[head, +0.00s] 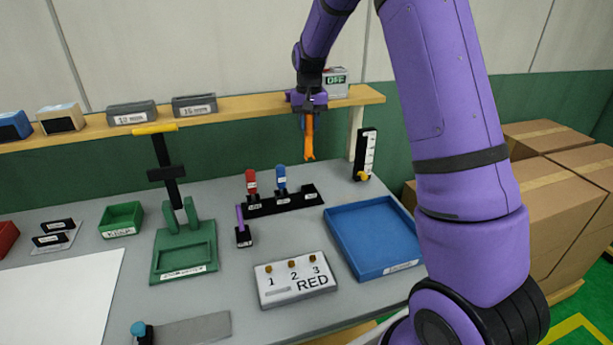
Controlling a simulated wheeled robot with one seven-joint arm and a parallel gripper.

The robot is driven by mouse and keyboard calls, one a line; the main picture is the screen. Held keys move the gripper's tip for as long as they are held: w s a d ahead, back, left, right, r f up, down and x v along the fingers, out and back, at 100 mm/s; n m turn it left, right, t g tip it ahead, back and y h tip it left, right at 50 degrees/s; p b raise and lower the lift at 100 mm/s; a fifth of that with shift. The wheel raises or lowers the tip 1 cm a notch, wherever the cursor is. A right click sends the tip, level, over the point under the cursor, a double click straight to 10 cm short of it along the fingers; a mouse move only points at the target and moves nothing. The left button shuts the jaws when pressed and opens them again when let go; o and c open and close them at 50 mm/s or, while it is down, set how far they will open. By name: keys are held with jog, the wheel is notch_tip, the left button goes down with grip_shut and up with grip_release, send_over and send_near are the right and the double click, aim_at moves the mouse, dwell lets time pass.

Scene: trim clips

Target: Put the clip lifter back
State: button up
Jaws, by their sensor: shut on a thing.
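My gripper (308,108) is high above the back of the grey table, in front of the shelf. It is shut on an orange tool with a forked lower end, the clip lifter (309,138), which hangs upright with its tip pointing down, clear of the table. Below it stands a black rack (285,201) with labels on its front. A red-handled tool (251,182) and a blue-handled tool (281,178) stand upright in the rack's left and middle places. The right place of the rack holds no tool. The jaws' grip on the lifter's top is small in view.
A black gauge post (365,154) stands right of the rack, and a purple stick in a black base (242,228) stands left. In front are a blue tray (374,236) and a white board marked RED (295,279). A green press (184,250) stands left. Cardboard boxes (562,205) are at right.

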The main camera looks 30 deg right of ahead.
notch_tip(320, 180, down, 15)
dwell(0.5)
jog(key=o, duration=1)
